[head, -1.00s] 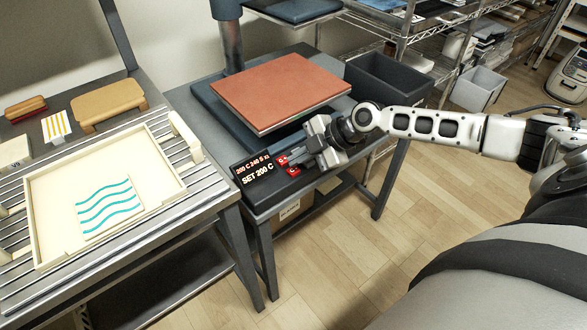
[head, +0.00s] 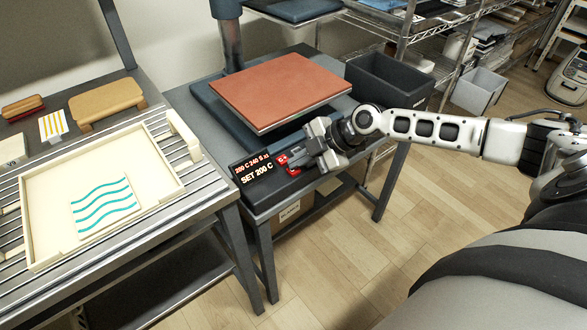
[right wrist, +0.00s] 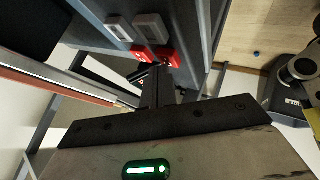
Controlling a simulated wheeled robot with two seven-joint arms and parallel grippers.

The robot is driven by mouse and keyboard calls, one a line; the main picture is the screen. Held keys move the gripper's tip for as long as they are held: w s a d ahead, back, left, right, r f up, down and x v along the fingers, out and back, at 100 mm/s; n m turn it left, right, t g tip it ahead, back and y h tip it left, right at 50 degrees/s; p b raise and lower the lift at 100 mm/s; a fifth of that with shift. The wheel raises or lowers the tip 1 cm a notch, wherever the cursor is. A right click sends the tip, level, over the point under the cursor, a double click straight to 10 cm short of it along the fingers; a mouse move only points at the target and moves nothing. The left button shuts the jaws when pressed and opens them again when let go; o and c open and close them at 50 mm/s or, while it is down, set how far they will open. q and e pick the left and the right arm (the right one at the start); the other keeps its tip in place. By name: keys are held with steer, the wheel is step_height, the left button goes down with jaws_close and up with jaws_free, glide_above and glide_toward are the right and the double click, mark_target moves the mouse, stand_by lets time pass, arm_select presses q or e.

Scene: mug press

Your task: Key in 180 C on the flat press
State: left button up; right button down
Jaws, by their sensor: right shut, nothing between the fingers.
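The flat press (head: 205,100) stands on a dark bench, its display (head: 252,169) lit with red and white text. The lower line reads SET 200 C; the upper line is small and seems to read 200 C 240 S x1. Red buttons (head: 282,159) sit just right of the display. In the right wrist view, two red buttons (right wrist: 167,56) and two grey buttons (right wrist: 149,27) show. My right gripper (head: 291,160) is shut and empty, its fingertips at the red buttons; I cannot tell if they touch. My left gripper is not in view.
A red-brown platen (head: 280,90) overhangs behind my right gripper. A dark bin (head: 388,82) stands right of the press. On the left table, a cream tray (head: 40,250) holds a tile with teal waves (head: 105,205).

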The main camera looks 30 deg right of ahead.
mark_target(299, 169)
steer(key=shift+f+b, duration=0.35)
stand_by(0.3)
steer(key=shift+r, duration=0.1)
steer(key=shift+r+p, duration=0.5)
steer(key=shift+r, duration=0.3)
steer(key=shift+r+p, duration=1.7)
steer(key=shift+r, duration=0.9)
stand_by(1.6)
